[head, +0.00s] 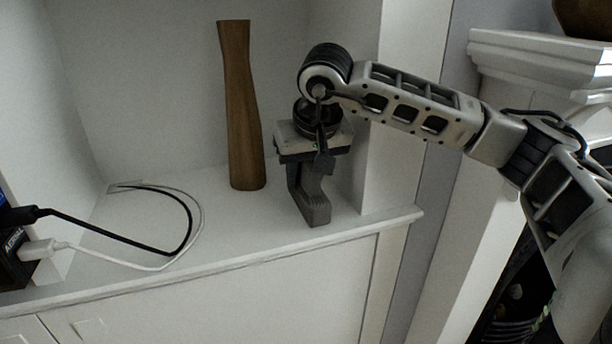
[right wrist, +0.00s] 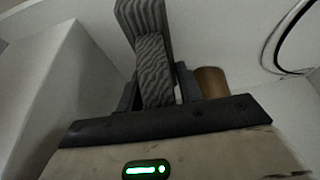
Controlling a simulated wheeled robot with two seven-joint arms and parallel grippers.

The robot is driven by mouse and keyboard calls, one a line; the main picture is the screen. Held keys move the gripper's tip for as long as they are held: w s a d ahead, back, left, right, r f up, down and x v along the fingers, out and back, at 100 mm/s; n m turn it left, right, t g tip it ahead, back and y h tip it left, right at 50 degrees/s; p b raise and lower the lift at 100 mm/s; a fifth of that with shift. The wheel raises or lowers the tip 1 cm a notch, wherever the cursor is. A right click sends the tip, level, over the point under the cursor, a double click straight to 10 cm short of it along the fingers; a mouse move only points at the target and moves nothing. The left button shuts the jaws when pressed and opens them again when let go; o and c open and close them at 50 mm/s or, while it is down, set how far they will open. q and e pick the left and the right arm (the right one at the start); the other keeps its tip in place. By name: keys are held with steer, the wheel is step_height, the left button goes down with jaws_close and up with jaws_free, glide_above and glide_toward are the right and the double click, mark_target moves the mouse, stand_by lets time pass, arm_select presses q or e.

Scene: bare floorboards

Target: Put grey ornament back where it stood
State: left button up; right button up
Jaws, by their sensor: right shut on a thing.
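The grey ornament (head: 316,207) is a dark grey, angular piece in the head view, on the right part of the white shelf. In the right wrist view the ornament (right wrist: 152,62) shows a wavy striped grain and sits between the two dark fingers. My right gripper (head: 305,178) points down from above and is shut on its upper part, which is partly hidden. The fingers also show in the right wrist view (right wrist: 160,92). The ornament's lower end is at or just above the shelf top; I cannot tell whether it touches. My left gripper is not in view.
A tall brown wooden vase (head: 241,110) stands left of the ornament on the shelf (head: 215,222). A black cable (head: 130,245) and a white cable lie at the left. The alcove's right wall (head: 405,110) is close to my right arm. Shelf space between cables and vase is clear.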

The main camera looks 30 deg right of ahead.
steer(key=shift+f, duration=0.5)
steer(key=o, duration=1)
steer(key=shift+f, duration=0.1)
steer(key=shift+o, duration=0.2)
steer(key=shift+r, duration=0.3)
steer(key=v, duration=0.7)
steer(key=shift+s+a+r, duration=0.1)
steer(key=shift+s, duration=0.05)
